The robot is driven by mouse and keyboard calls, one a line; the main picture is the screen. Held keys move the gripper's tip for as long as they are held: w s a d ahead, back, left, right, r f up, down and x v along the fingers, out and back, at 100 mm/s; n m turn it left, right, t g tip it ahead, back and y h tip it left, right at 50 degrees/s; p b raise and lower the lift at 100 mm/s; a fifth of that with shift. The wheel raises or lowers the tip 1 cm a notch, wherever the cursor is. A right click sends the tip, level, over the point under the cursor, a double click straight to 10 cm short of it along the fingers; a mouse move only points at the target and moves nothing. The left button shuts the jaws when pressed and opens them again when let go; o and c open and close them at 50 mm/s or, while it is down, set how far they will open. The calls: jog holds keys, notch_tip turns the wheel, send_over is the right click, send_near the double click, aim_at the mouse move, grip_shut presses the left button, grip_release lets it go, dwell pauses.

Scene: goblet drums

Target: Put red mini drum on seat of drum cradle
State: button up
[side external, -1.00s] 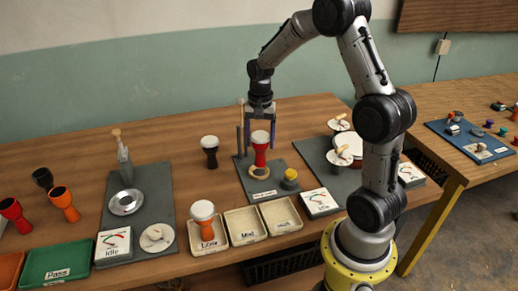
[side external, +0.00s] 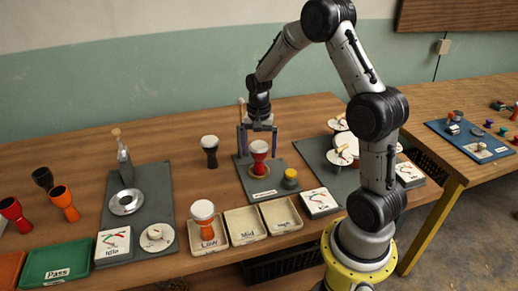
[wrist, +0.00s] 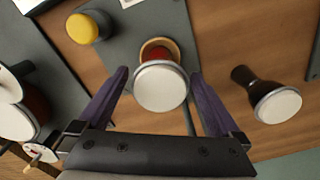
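The red mini drum (side external: 259,161), with a white head, stands upright at the wooden ring seat of the drum cradle (side external: 250,171) on a grey base. In the wrist view, the drum's white head (wrist: 161,87) hides most of its body, and its red foot shows against the wooden ring (wrist: 158,43). How fully the foot sits in the ring is hard to tell. My gripper (side external: 259,152) is open around the drum, with one finger on each side. In the wrist view, my gripper (wrist: 160,88) shows gaps between both fingers and the head.
A dark drum (side external: 210,150) stands left of the cradle. A yellow-topped knob (side external: 290,178) is right of the ring, and a thin post rises behind. Trays (side external: 243,226) line the front. A grey mat with drums and a dial (side external: 320,201) lies to the right.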

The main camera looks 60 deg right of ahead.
notch_tip(320, 180, up, 12)
jog(key=s+a+r+n+t, duration=0.2)
jog(key=s+a+r+n, duration=0.45)
jog(key=a, duration=0.45)
jog(key=s+a+n+t, duration=0.3)
jog(key=s+a+n, duration=0.4)
jog(key=s, duration=0.5)
jog(key=shift+s+a+n+t, duration=0.3)
jog(key=shift+s+a+n, duration=0.05)
jog(key=shift+s, duration=0.05)
